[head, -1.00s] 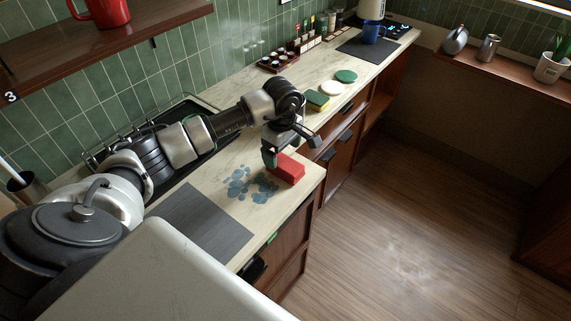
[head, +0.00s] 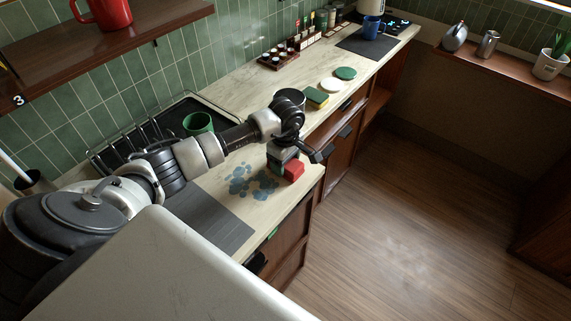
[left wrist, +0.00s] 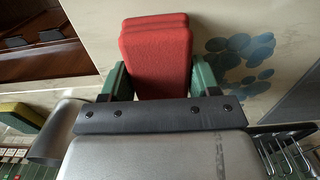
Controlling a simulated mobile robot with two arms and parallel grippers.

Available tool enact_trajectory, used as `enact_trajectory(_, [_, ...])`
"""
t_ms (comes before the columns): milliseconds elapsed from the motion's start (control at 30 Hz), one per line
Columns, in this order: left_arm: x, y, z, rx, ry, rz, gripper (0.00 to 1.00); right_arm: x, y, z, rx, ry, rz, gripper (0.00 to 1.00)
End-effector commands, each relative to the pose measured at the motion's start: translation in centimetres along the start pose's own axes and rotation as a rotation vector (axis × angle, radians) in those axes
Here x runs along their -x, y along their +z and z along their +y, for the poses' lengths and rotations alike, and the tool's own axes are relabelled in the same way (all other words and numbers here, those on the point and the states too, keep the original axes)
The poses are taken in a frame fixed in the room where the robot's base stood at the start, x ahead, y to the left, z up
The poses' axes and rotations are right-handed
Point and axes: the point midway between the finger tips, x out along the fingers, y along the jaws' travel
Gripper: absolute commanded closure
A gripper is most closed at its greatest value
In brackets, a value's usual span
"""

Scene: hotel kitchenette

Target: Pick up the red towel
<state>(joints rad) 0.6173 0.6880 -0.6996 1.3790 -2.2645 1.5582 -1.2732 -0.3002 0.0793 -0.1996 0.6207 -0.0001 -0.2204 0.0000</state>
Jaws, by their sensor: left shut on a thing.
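The red towel (head: 292,170) is a folded block on the marble counter, near its front edge. It also shows in the left wrist view (left wrist: 156,58), between the two green fingers. My left gripper (head: 280,166) is over the towel and shut on it, with one finger on each side (left wrist: 160,78). The gripper and wrist hide part of the towel in the head view. I cannot tell whether the towel is clear of the counter. My right gripper is not in view.
Blue stains (head: 248,184) lie on the counter beside the towel. A dark grey mat (head: 215,217) is nearer. A sponge (head: 316,97) and round pads (head: 331,85) lie farther along. A green mug (head: 198,122) stands by the dish rack at the back.

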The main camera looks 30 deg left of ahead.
Motion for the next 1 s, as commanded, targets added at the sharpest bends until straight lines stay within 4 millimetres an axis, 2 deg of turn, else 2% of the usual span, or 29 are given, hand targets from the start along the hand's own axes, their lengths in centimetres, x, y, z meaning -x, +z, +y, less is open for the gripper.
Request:
enact_trajectory(367, [0.5, -0.1, 0.1, 0.000, 0.003, 0.001, 0.62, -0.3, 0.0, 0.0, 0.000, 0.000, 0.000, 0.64])
enact_trajectory(533, [2.2, -0.1, 0.1, -0.001, 0.005, 0.002, 0.62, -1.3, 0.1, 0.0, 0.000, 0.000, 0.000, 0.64])
enact_trajectory(633, [4.1, -0.1, 0.1, -0.001, 0.007, 0.003, 0.62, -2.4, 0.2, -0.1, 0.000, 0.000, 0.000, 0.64])
enact_trajectory(700, [4.8, 1.9, 0.0, -0.008, 0.006, -0.001, 0.62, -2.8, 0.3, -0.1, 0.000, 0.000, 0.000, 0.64])
enact_trajectory(1000, [8.8, 8.4, -0.3, -0.006, 0.005, -0.001, 0.62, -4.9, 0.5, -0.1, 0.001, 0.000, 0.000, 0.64])
